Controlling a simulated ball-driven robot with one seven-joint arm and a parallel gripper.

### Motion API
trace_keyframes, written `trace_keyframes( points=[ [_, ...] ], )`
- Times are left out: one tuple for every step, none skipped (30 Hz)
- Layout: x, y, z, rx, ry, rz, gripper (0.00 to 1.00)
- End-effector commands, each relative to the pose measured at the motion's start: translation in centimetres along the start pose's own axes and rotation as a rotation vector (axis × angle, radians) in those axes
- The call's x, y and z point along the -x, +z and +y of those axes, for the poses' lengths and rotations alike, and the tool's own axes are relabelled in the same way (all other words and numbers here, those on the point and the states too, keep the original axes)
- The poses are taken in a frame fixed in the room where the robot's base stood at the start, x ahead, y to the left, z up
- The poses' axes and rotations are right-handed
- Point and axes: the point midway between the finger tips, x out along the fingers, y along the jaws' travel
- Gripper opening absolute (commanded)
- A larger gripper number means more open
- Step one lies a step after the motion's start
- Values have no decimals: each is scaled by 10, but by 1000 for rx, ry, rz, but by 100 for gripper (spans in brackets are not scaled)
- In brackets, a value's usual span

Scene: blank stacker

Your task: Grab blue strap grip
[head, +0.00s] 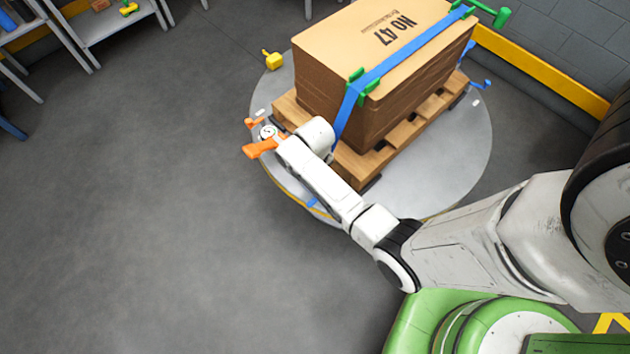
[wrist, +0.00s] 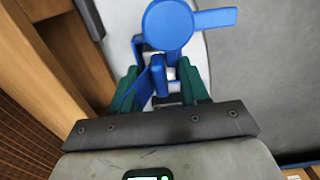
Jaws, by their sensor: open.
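The blue strap grip (wrist: 168,25) is in the wrist view, with a round disc, a tab pointing right and a narrower stem below. My gripper (wrist: 160,86) is open, with one dark green finger on each side of the stem. Whether either finger touches it I cannot tell. In the head view only a small blue piece (head: 313,203), which looks like the grip's end, shows past my forearm at the turntable edge. My fingers are hidden there.
A large carton (head: 375,45) stands on a wooden pallet (head: 370,160) on a round grey turntable (head: 470,150). A blue strap (head: 410,50) crosses the carton, with green pieces at its edges. A yellow object (head: 272,59) lies behind. Floor at left is clear.

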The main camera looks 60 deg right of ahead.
Motion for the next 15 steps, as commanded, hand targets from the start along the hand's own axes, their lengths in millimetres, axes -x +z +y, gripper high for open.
trace_keyframes(
  points=[
    [0, 0, 0, 0, 0, 0, 45],
    [0, 0, 0, 0, 0, 0, 45],
    [0, 0, 0, 0, 0, 0, 45],
    [1, 0, 0, 0, 0, 0, 45],
    [1, 0, 0, 0, 0, 0, 43],
    [1, 0, 0, 0, 0, 0, 39],
    [1, 0, 0, 0, 0, 0, 36],
    [1, 0, 0, 0, 0, 0, 33],
    [1, 0, 0, 0, 0, 0, 29],
    [1, 0, 0, 0, 0, 0, 26],
    [1, 0, 0, 0, 0, 0, 24],
    [1, 0, 0, 0, 0, 0, 20],
    [1, 0, 0, 0, 0, 0, 17],
    [1, 0, 0, 0, 0, 0, 14],
    [1, 0, 0, 0, 0, 0, 10]
  ],
)
